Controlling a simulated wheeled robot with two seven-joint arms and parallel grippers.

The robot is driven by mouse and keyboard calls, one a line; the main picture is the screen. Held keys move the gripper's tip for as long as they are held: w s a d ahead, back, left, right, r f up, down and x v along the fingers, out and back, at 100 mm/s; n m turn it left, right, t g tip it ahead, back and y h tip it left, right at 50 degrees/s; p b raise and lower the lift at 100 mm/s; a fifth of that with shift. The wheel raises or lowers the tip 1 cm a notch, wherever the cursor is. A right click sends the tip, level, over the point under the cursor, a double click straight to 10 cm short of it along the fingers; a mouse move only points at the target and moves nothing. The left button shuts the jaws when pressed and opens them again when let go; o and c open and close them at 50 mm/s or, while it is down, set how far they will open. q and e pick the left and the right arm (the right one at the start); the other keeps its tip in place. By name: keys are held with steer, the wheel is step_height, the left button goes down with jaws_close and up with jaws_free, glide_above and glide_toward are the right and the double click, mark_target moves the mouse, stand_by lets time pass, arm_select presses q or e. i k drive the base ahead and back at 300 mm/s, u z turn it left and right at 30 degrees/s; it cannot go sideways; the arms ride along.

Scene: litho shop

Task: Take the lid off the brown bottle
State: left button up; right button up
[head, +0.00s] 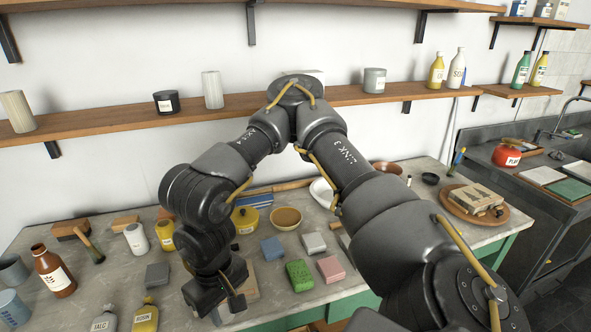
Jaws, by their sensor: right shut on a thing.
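The brown bottle (53,272) stands upright at the left front of the worktop, with a white label. Its narrow top is small in the head view, and I cannot tell whether a lid sits on it. My right gripper (226,308) points down at the front edge of the worktop, well to the right of the bottle and apart from it. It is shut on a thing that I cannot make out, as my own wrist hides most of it. My left gripper is not in view.
A brush (91,247) lies behind. Coloured blocks, including a green one (299,276), lie right of my gripper. A shelf (130,119) runs above.

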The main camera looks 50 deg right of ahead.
mark_target(50, 267)
steer(key=u, duration=1.3)
steer(key=i, duration=1.15)
steer(key=z, duration=2.4)
